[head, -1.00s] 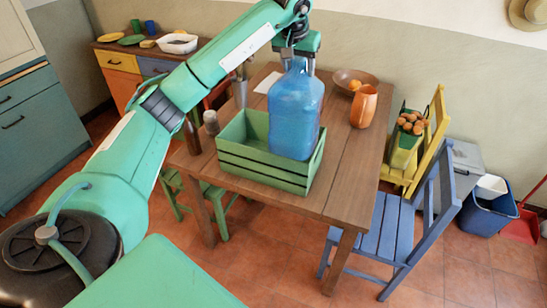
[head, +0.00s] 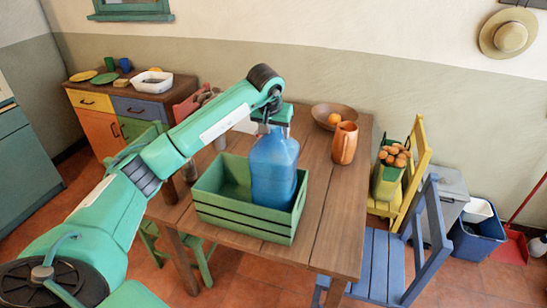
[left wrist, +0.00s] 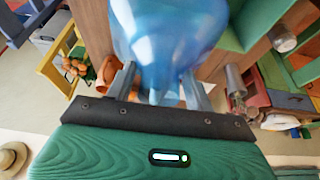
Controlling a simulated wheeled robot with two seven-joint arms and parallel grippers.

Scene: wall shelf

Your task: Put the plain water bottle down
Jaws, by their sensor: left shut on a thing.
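The plain water bottle (head: 273,170) is a large translucent blue jug. In the head view it stands upright with its lower part inside the right half of the green wooden crate (head: 243,226) on the table. Whether its base touches the crate floor is hidden by the crate's front wall. My left gripper (head: 268,125) is above the bottle and shut on its neck. In the left wrist view the bottle (left wrist: 170,30) fills the space between and beyond the two fingers (left wrist: 158,88). My right gripper is not in view.
The wooden table (head: 326,205) also holds an orange jug (head: 344,143) and a brown bowl (head: 325,112) behind the crate. The crate's left half looks empty. A blue chair (head: 385,262) and a yellow chair (head: 421,165) stand at the table's right side.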

